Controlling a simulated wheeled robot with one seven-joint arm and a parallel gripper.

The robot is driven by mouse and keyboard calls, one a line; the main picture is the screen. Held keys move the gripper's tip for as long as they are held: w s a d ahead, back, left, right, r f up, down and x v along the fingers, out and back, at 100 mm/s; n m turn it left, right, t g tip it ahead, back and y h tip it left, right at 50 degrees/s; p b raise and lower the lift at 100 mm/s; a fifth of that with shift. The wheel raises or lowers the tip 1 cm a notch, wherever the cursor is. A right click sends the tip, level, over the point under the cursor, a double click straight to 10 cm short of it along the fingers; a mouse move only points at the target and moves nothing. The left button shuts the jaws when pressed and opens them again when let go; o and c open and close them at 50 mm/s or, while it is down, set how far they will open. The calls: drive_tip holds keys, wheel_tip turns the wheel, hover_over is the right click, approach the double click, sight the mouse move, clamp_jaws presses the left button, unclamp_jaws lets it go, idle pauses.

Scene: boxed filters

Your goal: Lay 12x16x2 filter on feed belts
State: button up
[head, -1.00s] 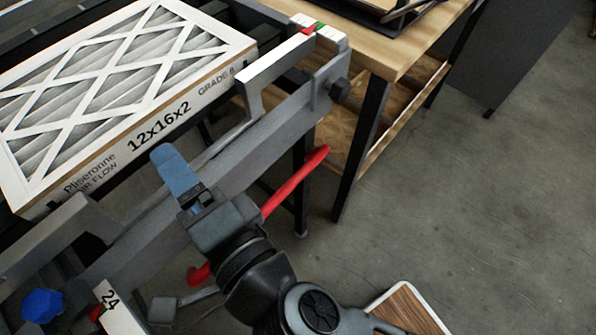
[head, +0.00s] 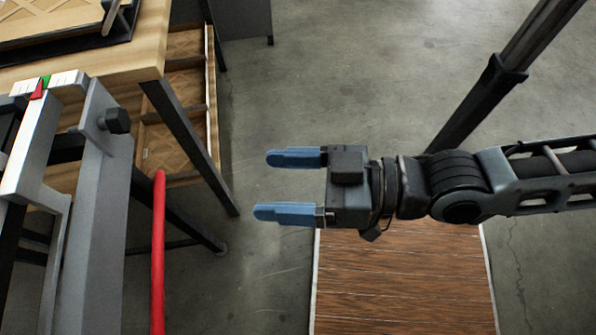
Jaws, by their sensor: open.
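My gripper (head: 262,185) is open and empty, its two blue fingers apart and pointing left. It hangs in the gap to the right of the belt machine's grey frame (head: 95,215), apart from it. The 12x16x2 filter is out of view now. The feed belts themselves cannot be made out now; only the machine's right end shows at the left edge.
A wooden table (head: 110,40) with dark legs and a lower shelf (head: 180,120) stands at upper left. A red bar (head: 158,250) rises beside the frame. A wood-topped surface (head: 400,280) lies below my arm. Grey floor (head: 340,60) is clear at the top.

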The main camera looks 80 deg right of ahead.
drive_tip(key=s, duration=0.1)
drive_tip(key=s+n+g, duration=0.1)
drive_tip(key=s+d+f+n, duration=0.1)
drive_tip(key=shift+s+d+g, duration=0.1)
drive_tip(key=shift+s+g, duration=0.2)
idle(2.5)
